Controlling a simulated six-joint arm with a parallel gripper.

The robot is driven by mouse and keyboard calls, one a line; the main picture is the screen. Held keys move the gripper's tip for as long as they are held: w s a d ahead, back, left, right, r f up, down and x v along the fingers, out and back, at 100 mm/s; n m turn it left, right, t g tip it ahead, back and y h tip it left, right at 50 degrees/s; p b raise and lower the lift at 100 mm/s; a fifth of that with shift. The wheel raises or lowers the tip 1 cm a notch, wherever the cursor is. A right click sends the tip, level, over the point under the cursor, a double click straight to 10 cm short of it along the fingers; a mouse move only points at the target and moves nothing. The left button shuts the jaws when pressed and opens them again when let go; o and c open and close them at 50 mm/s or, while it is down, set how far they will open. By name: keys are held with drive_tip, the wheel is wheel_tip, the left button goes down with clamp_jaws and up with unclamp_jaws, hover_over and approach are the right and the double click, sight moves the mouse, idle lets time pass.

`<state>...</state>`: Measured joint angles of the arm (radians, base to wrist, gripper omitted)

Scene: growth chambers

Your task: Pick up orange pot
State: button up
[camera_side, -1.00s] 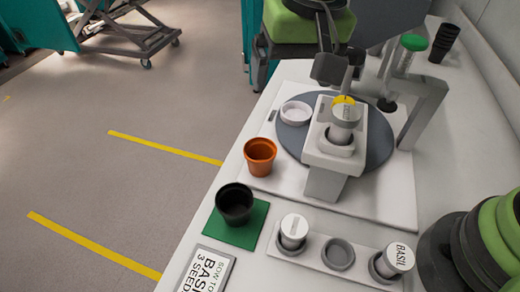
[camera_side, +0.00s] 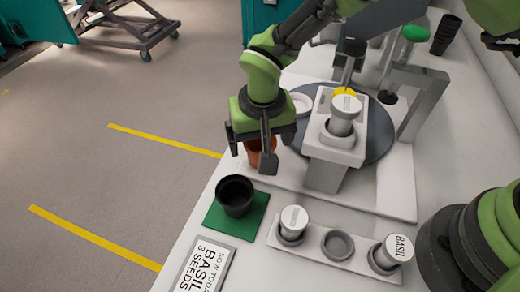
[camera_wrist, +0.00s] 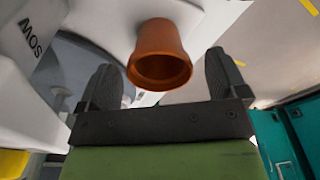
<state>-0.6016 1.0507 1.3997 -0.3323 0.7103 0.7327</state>
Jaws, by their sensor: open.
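The orange pot (camera_side: 254,160) stands on the white base plate near the bench's left edge. In the side view my gripper partly hides it. My gripper (camera_side: 250,160) is open, with its fingers pointing down at the pot. In the wrist view the pot (camera_wrist: 160,55) shows between the two open fingers of my gripper (camera_wrist: 163,75), with its open rim facing the camera. The fingers appear apart from the pot, with a gap on both sides.
A black pot (camera_side: 236,196) stands on a green mat (camera_side: 214,215) in front. A grey turntable (camera_side: 379,135) and a white stand (camera_side: 324,178) are to the right. Canisters (camera_side: 293,223) sit in a white rack (camera_side: 318,262) at the front. A basil sign (camera_side: 205,264) lies nearby.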

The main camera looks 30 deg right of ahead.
drive_tip(key=shift+f, duration=0.7)
drive_tip(key=c, duration=1)
drive_tip(key=shift+o, duration=0.2)
drive_tip(key=shift+r, duration=0.1)
